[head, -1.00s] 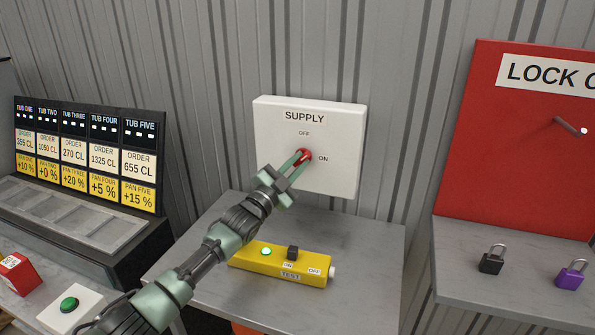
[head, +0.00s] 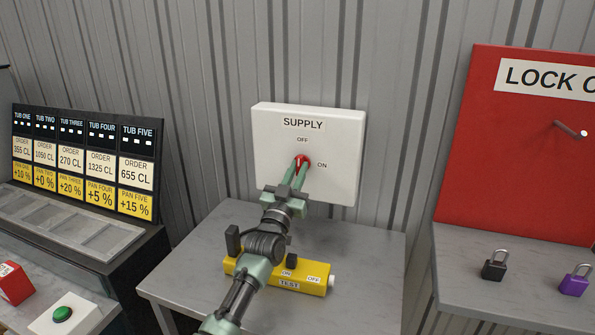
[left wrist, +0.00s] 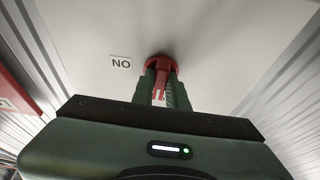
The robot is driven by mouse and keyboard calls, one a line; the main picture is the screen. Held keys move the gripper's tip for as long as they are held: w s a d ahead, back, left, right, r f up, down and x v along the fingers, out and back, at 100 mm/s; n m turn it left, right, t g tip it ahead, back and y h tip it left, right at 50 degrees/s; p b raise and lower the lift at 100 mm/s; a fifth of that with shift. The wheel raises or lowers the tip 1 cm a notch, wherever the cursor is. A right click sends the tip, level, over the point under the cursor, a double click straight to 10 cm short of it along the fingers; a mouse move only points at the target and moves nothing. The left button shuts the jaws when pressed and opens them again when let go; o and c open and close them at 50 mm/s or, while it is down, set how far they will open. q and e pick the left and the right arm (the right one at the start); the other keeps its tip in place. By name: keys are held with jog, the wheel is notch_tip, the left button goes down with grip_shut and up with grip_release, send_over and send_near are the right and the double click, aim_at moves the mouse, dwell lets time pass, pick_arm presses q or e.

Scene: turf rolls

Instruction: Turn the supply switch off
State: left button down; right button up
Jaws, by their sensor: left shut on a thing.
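The white supply box (head: 345,145) is on the ribbed wall. It is marked OFF at the top and ON at the right. Its red supply switch (head: 303,158) is in the middle of the face. My left gripper (head: 298,168) is shut on the switch, coming from below and in front. In the left wrist view the gripper's two fingers (left wrist: 161,92) stand on either side of the red handle, which has a white mark. The ON label (left wrist: 121,64) shows upside down there. The fingers partly cover the handle, so I cannot tell which label it points to.
A yellow test box (head: 311,284) lies on the grey table (head: 210,240) under my left arm. A red lock-out board (head: 500,160) is at the right, above a shelf with a black padlock (head: 494,271) and a purple one (head: 575,287). An order board (head: 85,160) stands at the left.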

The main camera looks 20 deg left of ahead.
pick_arm(q)
jog(key=shift+n, duration=0.4)
jog(key=c, duration=1.4)
grip_release()
notch_tip(320, 180, up, 20)
jog(key=b, duration=0.1)
